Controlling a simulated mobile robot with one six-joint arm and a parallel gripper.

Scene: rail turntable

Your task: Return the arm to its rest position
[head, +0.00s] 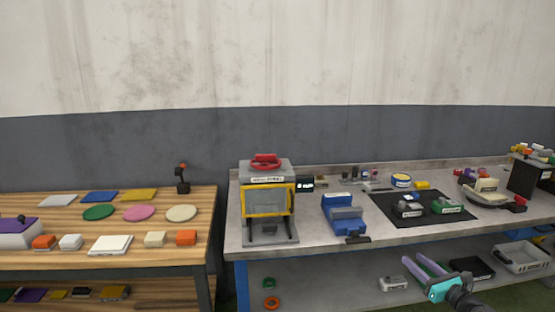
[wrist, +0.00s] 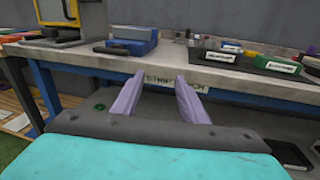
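My gripper (head: 427,267) shows at the lower right of the head view, with two purple fingers and a teal body, in front of the grey workbench (head: 310,242). In the wrist view, the gripper (wrist: 160,97) has its fingers spread apart with nothing between them. They point at the bench's front edge, below the top surface. The arm behind the gripper runs out of the head view at the bottom right.
The bench carries a yellow-framed press (head: 267,205), a blue vise (head: 345,214), a black mat (head: 425,207) with small blocks, and a turntable-like item (head: 490,193). A lower shelf holds a grey tray (head: 522,257). A wooden table (head: 60,212) with coloured plates stands left.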

